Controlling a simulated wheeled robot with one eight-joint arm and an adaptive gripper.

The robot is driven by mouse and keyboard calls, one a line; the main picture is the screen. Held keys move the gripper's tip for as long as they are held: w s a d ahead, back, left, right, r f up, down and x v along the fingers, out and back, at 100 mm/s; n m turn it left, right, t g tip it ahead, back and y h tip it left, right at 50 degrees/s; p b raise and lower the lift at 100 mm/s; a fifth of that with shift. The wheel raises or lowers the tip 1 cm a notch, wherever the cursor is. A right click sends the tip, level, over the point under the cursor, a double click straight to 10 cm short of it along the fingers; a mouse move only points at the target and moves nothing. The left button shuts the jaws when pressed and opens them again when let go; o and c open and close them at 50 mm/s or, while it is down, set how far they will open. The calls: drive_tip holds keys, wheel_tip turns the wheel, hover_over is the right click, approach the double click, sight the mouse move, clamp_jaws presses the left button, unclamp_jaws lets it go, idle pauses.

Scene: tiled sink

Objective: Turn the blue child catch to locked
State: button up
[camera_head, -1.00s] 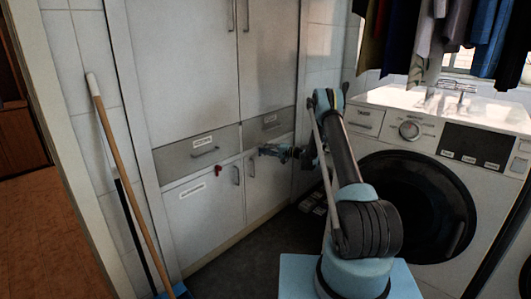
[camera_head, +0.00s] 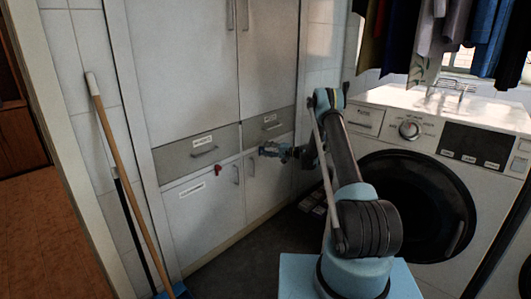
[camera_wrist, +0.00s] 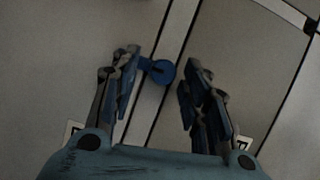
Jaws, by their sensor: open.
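The blue child catch (camera_wrist: 161,71) shows in the wrist view as a round disc with a short arm toward the left. It sits beside the dark gap between two pale cupboard doors. My gripper (camera_wrist: 160,85) is open, with one finger on each side of the disc. The left finger is close to the catch's arm; I cannot tell whether they touch. The right finger is apart from the disc. In the head view my gripper (camera_head: 264,150) is in front of the cupboard, near the lower doors, and I cannot make out the blue catch there.
A red catch (camera_head: 218,170) is on the lower left door (camera_head: 205,215). Drawers with bar handles lie above the lower doors. A washing machine (camera_head: 410,190) stands to the right. A broom (camera_head: 125,160) leans on the wall at the left. Dark floor lies in front of the cupboard.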

drive_tip(key=v, duration=0.7)
drive_tip(key=shift+d, duration=0.1)
